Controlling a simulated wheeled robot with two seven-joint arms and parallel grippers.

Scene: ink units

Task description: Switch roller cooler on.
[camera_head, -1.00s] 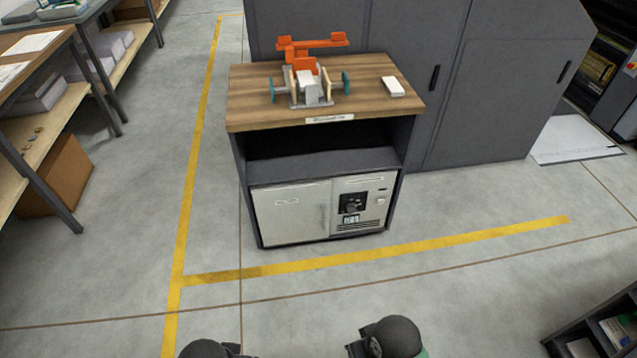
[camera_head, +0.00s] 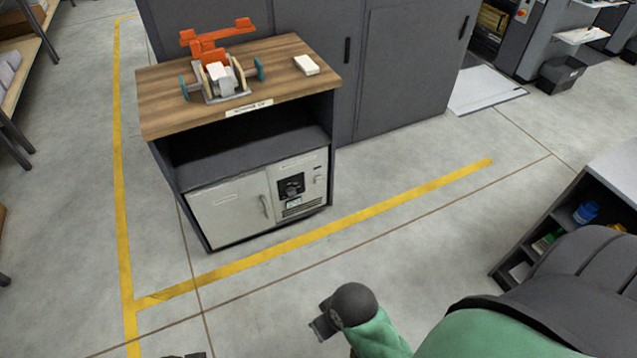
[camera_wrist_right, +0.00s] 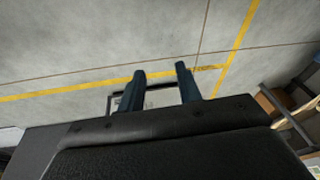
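The roller cooler seems to be the pale unit (camera_head: 255,200) in the lower bay of a wood-topped cabinet. Its left part is a closed door (camera_head: 229,209) with a vertical handle. Its right part is a control panel (camera_head: 300,184) with a black square plate and dark knob (camera_head: 291,187), a small light switch-like part (camera_head: 317,180) and a vent grille below. The knob's setting is too small to read. My right gripper (camera_wrist_right: 160,71) is open, its two dark fingers apart and empty, clear of the unit.
On the cabinet's wooden top (camera_head: 165,100) stand an orange-armed roller device (camera_head: 215,45) and a white block (camera_head: 306,65). A tall grey housing (camera_head: 410,70) stands behind. A dark shelf with bottles (camera_head: 586,212) is at right. The floor before the cabinet is clear, with yellow lines (camera_head: 330,230).

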